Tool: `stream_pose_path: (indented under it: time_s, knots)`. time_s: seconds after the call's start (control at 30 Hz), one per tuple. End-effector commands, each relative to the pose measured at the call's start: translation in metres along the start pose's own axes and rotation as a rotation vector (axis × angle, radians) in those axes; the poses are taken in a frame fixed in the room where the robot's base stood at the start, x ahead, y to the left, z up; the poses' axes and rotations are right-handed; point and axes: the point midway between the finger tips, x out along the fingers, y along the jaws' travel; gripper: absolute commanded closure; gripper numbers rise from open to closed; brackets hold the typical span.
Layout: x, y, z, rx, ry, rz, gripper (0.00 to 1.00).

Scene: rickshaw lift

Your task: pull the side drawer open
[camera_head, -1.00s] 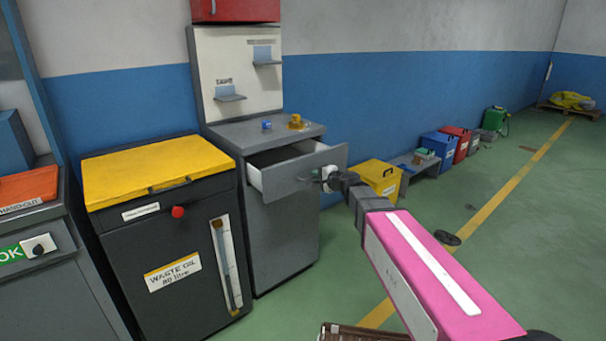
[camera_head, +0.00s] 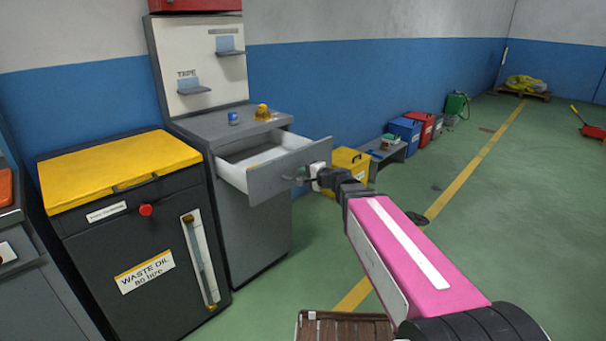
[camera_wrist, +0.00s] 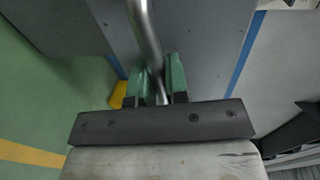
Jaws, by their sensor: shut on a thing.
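The side drawer (camera_head: 285,172) is at the top of a grey cabinet (camera_head: 250,240) and stands well out of it, with its pale inside showing. My gripper (camera_head: 303,177) is at the drawer's front face. In the wrist view the green fingers of my gripper (camera_wrist: 160,82) are closed around the drawer's metal bar handle (camera_wrist: 146,35). The handle is mostly hidden by my gripper in the head view.
A black waste oil cabinet (camera_head: 140,255) with a yellow lid stands left of the drawer cabinet. A yellow box (camera_head: 350,160) and a low grey bench (camera_head: 390,150) stand behind my arm. A brown slatted crate (camera_head: 340,327) lies at the bottom. Green floor on the right is mostly clear.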

Motion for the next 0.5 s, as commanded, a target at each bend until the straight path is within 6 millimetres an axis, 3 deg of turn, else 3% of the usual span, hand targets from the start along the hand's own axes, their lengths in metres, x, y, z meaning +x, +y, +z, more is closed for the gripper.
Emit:
stream_pose_path:
  time_s: [0.03,0.07,0.1,0.5]
  knots:
    - [0.0002,0.0003,0.0004,-0.001,-0.002,0.001,1.0]
    - [0.0002,0.0003,0.0004,0.0,-0.002,0.001,0.76]
    - [0.0002,0.0003,0.0004,0.0,-0.002,0.001,0.63]
    - [-0.0044,0.0001,0.0005,0.0,0.0,0.0,0.61]
